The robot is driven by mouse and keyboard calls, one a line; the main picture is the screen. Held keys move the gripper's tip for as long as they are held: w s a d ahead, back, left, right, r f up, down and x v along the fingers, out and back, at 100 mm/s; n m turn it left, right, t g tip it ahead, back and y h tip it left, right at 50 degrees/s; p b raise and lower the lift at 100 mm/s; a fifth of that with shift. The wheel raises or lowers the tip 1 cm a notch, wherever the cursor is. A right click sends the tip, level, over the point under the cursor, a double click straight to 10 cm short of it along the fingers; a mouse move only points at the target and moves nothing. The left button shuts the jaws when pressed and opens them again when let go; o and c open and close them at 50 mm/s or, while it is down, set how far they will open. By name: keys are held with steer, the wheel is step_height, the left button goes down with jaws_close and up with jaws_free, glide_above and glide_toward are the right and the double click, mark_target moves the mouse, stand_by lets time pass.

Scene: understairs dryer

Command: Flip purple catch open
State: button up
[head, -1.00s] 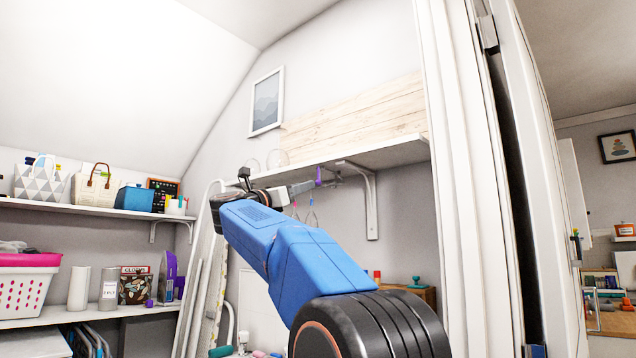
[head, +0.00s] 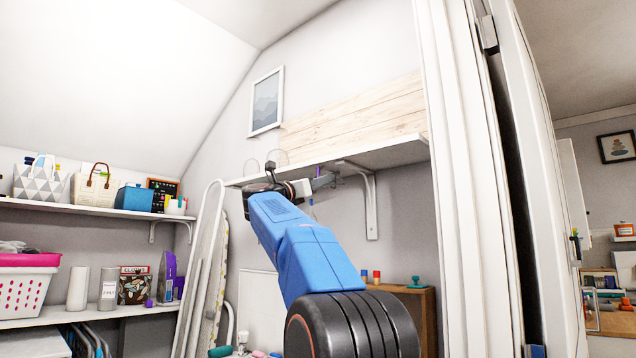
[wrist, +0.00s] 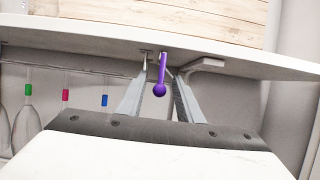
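The purple catch (wrist: 162,72) is a thin stem with a round ball end, hanging below the shelf's underside in the wrist view. A small bit of the purple catch (head: 318,171) also shows beside my gripper in the head view. My gripper (wrist: 160,74) is under the shelf with its two fingers apart. In the wrist view the catch lies between the fingers, with a gap to each side; I cannot tell whether either finger touches it. In the head view my gripper (head: 326,182) is close to the shelf bracket.
The white shelf (head: 385,153) is just above my gripper, with a white bracket (head: 371,205) to the right. Hanging items with green (wrist: 28,89), red and blue tags are at left in the wrist view. A folded ladder-like frame (head: 205,260) stands left of my arm.

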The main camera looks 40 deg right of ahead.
jaws_close()
steer(key=shift+s+n, duration=0.15)
steer(key=shift+n, duration=0.15)
steer(key=shift+s+d+r+n+t+y, duration=0.15)
steer(key=shift+s+n+t+y, duration=0.35)
steer(key=shift+n+t, duration=1)
steer(key=shift+s+a+r+n+t+y, duration=0.1)
steer(key=shift+s+r+n+t+y, duration=0.3)
steer(key=shift+n, duration=2.05)
steer(key=shift+s+d+r+n+t+y, duration=0.1)
steer(key=shift+s+n+t+y, duration=0.45)
steer(key=shift+n+t, duration=1)
steer(key=shift+n+g, duration=0.45)
steer(key=shift+n, duration=0.15)
steer(key=shift+o, duration=0.6)
jaws_free()
